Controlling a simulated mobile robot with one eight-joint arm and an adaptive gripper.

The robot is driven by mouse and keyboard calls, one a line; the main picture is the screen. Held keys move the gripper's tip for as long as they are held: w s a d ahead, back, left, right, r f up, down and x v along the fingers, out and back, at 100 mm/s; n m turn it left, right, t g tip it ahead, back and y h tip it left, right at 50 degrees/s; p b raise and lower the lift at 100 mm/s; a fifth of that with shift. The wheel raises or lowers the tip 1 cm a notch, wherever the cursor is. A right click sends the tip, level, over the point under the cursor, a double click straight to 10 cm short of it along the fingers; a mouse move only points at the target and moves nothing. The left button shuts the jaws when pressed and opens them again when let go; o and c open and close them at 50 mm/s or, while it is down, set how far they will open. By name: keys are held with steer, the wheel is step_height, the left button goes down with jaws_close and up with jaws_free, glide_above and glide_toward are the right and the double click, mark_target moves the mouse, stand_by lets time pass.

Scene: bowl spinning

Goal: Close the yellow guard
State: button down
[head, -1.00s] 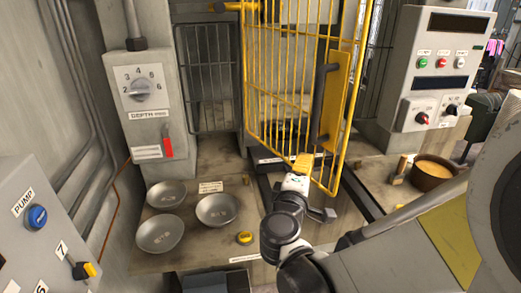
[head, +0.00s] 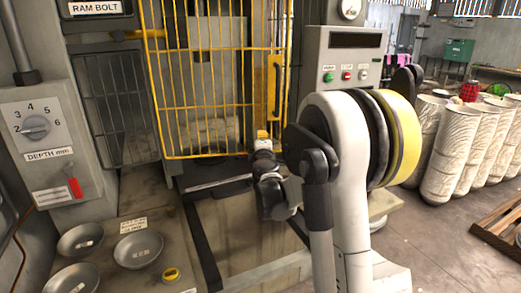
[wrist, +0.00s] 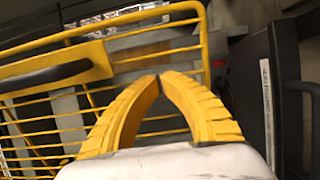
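The yellow guard (head: 206,107) is a barred gate that hangs nearly face-on across the press opening in the head view. Its right edge is close to the grey control post, but I cannot tell whether it touches. A dark handle on a yellow plate (head: 273,88) is on its right side. My gripper (head: 262,133) is at the guard's lower right corner, below the handle. In the wrist view, the yellow fingertips (wrist: 158,78) meet with nothing visible between them. The guard's bars (wrist: 150,52) are just beyond them, with the handle (wrist: 45,76) at left; contact is unclear.
The control post (head: 343,75) with buttons stands right of the guard. A depth dial box (head: 38,140) is at left. Several metal bowls (head: 138,249) sit on the lower left bench. Pale sacks (head: 440,145) stand at right, with open floor before them.

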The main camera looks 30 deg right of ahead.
steer(key=w+a+x, duration=0.1)
steer(key=a+x, duration=0.1)
steer(key=x, duration=0.7)
steer(key=shift+w+d, duration=0.15)
steer(key=shift+w, duration=0.05)
